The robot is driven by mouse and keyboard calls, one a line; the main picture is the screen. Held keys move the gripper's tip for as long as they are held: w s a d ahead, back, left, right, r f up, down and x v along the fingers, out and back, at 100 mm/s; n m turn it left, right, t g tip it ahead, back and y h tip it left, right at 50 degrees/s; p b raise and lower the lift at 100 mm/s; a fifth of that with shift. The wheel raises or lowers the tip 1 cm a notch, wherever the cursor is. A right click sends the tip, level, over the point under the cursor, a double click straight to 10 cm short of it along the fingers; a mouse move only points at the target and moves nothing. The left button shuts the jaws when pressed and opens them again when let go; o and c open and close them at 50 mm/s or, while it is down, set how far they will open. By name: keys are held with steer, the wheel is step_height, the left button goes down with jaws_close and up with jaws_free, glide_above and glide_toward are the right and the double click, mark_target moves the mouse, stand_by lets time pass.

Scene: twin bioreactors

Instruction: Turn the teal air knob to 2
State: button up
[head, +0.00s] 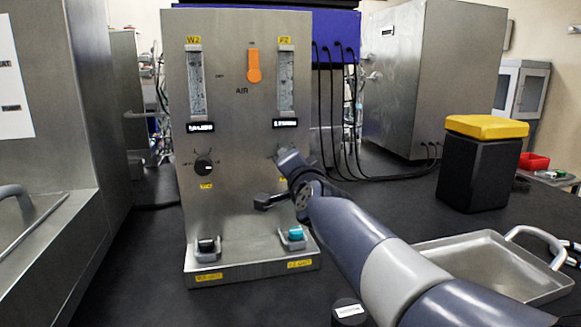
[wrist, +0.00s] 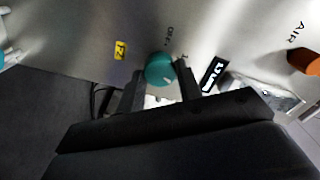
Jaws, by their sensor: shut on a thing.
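The teal air knob (wrist: 160,70) is on the steel panel and shows between my gripper's two dark fingers in the wrist view. A small pale mark shows on its lower right face. Lettering that looks like OFF is printed above it, and a small mark, perhaps a 1, is to its upper right. My gripper (wrist: 159,78) is shut on the knob, one finger on each side. In the head view my gripper (head: 283,156) is against the right half of the panel (head: 235,135) and hides the knob. The number it points to cannot be read.
A black knob (head: 204,166) is on the panel's left half. An orange handle (head: 254,66) is between two flow tubes. A teal-topped part (head: 295,233) sits on the panel's foot. A metal tray (head: 490,262) and a yellow-topped black box (head: 478,170) stand at right.

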steer(key=shift+m, duration=0.6)
steer(key=o, duration=1)
steer(key=s+d+p, duration=0.1)
steer(key=s+d, duration=0.1)
steer(key=s, duration=0.8)
steer(key=shift+s, duration=0.3)
